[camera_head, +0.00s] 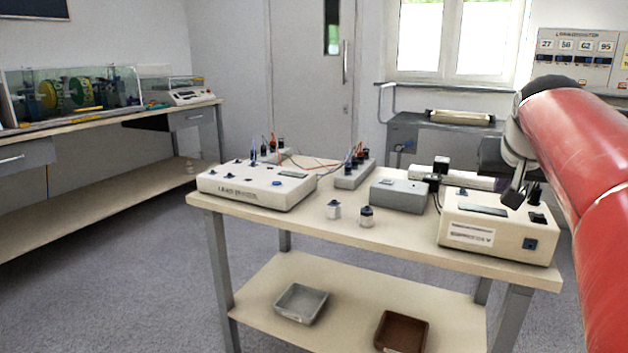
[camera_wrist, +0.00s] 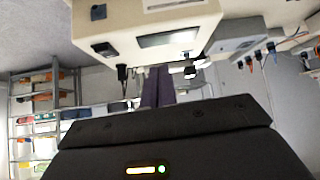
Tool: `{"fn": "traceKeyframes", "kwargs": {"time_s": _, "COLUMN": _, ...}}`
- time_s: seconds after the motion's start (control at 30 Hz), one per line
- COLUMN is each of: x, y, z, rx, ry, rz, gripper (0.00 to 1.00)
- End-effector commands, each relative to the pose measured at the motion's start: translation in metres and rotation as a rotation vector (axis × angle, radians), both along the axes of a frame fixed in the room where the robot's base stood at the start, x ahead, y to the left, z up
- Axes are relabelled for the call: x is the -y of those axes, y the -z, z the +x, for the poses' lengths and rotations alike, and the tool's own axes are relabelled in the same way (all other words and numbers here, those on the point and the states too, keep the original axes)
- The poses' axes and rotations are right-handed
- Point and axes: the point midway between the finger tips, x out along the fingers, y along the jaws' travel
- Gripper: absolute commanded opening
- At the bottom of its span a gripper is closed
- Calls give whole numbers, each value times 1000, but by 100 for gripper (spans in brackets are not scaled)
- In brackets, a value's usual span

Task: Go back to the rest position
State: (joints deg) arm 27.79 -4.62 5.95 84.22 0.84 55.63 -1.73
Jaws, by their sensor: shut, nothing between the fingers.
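My red arm comes in from the right in the head view. My gripper (camera_head: 514,197) points down over the cream instrument box (camera_head: 487,232) at the right end of the table (camera_head: 400,244). In that view its dark fingertips overlap the top of the box; I cannot tell whether they touch it. The wrist view, which looks upside down, shows the two fingers (camera_wrist: 157,84) together and empty. The same box (camera_wrist: 150,30) appears there just beyond them.
On the table are a large cream console (camera_head: 257,187), a grey box (camera_head: 398,195), a terminal block (camera_head: 355,174) with cables and two small sensors (camera_head: 333,210). Two trays (camera_head: 301,304) lie on the lower shelf. A bench (camera_head: 110,112) stands left; grey floor (camera_head: 130,270) is clear between.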

Motion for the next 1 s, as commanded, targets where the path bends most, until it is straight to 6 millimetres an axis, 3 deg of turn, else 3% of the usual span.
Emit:
{"fn": "traceKeyframes", "kwargs": {"time_s": 0.17, "x": -49, "y": 26, "z": -34, "rx": -51, "ry": -65, "rz": 10, "gripper": 0}}
{"fn": "traceKeyframes", "kwargs": {"time_s": 0.27, "x": -81, "y": 50, "z": -65, "rx": -88, "ry": -113, "rz": 18, "gripper": 0}}
{"fn": "traceKeyframes", "kwargs": {"time_s": 0.4, "x": -128, "y": 103, "z": -127, "rx": -157, "ry": -203, "rz": 33, "gripper": 0}}
{"fn": "traceKeyframes", "kwargs": {"time_s": 0.5, "x": -151, "y": 145, "z": -170, "rx": -205, "ry": -263, "rz": 46, "gripper": 0}}
{"fn": "traceKeyframes", "kwargs": {"time_s": 0.7, "x": -172, "y": 204, "z": -224, "rx": -266, "ry": -338, "rz": 63, "gripper": 0}}
{"fn": "traceKeyframes", "kwargs": {"time_s": 0.8, "x": -175, "y": 216, "z": -235, "rx": -279, "ry": -352, "rz": 66, "gripper": 0}}
{"fn": "traceKeyframes", "kwargs": {"time_s": 1.0, "x": -176, "y": 217, "z": -236, "rx": -281, "ry": -352, "rz": 66, "gripper": 0}}
